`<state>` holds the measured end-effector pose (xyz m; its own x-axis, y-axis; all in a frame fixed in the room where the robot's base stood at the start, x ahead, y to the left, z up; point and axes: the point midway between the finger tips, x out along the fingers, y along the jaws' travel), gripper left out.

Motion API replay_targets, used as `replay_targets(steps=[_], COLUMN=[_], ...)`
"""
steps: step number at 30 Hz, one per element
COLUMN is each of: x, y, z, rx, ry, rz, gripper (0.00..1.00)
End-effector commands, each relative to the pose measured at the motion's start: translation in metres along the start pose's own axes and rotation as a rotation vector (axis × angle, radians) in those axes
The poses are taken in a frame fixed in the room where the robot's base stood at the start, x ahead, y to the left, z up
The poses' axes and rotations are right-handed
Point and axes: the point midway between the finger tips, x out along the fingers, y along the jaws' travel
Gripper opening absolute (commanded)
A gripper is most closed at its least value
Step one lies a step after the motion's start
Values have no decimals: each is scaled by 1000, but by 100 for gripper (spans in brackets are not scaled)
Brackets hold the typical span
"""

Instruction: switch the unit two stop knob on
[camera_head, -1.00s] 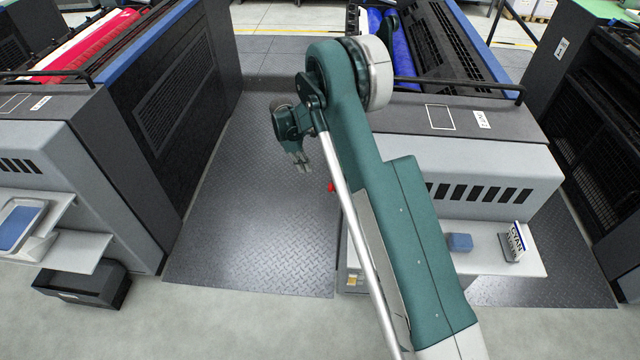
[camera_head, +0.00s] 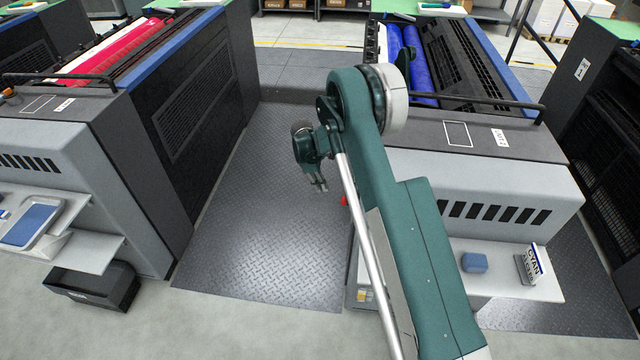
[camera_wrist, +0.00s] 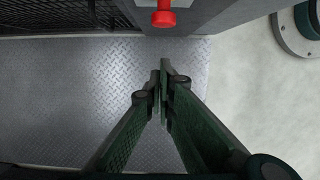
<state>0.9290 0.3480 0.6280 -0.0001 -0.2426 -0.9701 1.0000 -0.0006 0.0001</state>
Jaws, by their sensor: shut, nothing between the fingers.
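The red stop knob (camera_wrist: 163,18) shows at the top of the wrist view, sticking out from the grey side of a press unit. In the head view a small part of the red knob (camera_head: 345,201) shows just left of my arm, on the side of the right-hand unit (camera_head: 520,190), which bears a small label. My gripper (camera_wrist: 160,75) is shut and empty. Its tips are apart from the knob, below it in the wrist view. In the head view my gripper (camera_head: 320,188) hangs over the gap between the two units, left of the knob.
The diamond-plate floor (camera_head: 260,260) between the units is clear. The left unit (camera_head: 80,150) stands across the gap. A black bin (camera_head: 95,288) sits on the floor at left.

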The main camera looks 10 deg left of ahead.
Motion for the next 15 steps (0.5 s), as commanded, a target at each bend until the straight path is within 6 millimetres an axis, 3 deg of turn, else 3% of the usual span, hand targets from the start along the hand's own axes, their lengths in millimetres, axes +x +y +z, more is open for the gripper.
replay_targets(steps=[10,15], x=[56,58], y=[0,0], z=[-1,22], rx=[0,1], ry=[0,0], rz=[0,0], gripper=[0,0])
